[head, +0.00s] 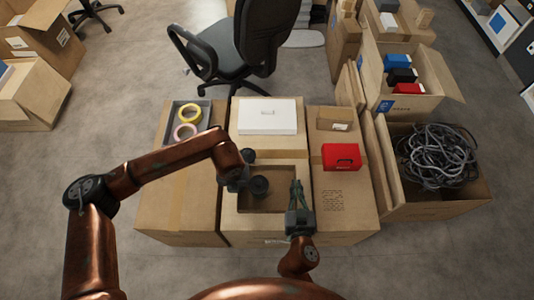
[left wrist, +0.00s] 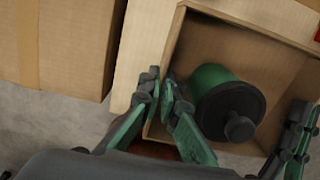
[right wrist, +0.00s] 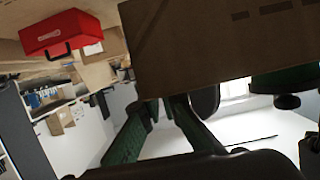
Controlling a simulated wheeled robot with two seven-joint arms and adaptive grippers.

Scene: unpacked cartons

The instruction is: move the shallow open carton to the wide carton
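The shallow open carton (head: 288,172) is over the front of the middle closed carton, with a green jar with a black lid (left wrist: 230,100) inside. It also shows in the left wrist view (left wrist: 255,28). My left gripper (head: 236,184) is at its left wall, fingers (left wrist: 166,100) closed around the rim. My right gripper (head: 297,190) is at the right wall; its fingers (right wrist: 165,108) are close together at the rim, tips partly hidden. Closed cartons stand at left (head: 178,205), middle (head: 270,148) and right (head: 345,215); I cannot tell which is the wide one, or whether the shallow carton is lifted.
A grey tray with tape rolls (head: 168,128) is on the left carton. A white box (head: 268,116) lies behind the shallow carton. A red box (head: 341,157) and small carton (head: 336,119) occupy the right carton. A cable-filled carton (head: 440,205) stands farther right.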

